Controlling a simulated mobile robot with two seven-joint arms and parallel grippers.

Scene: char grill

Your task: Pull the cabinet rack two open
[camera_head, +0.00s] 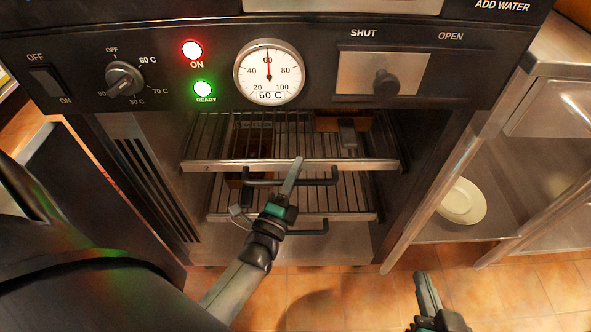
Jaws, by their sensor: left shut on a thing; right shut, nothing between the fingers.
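The wire rack (375,164) with a small mark like a "2" at the left of its front bar sits in the open cabinet under the control panel. Its dark handle (322,182) juts out from the front bar. My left gripper (293,178) is at the middle of this handle and shut on it; its fingers hide part of the bar. A lower rack (350,216) with its own dark handle (312,232) lies beneath, apart from the gripper's fingers. My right gripper (427,292) is shut and empty over the floor at the lower right.
The panel carries a dial gauge (269,73), a knob (124,79), lit lamps and a vent slider (385,83). Brown blocks (342,122) sit inside the cabinet. A plate (461,202) stands on a metal shelf at right. Tiled floor (345,300) in front is clear.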

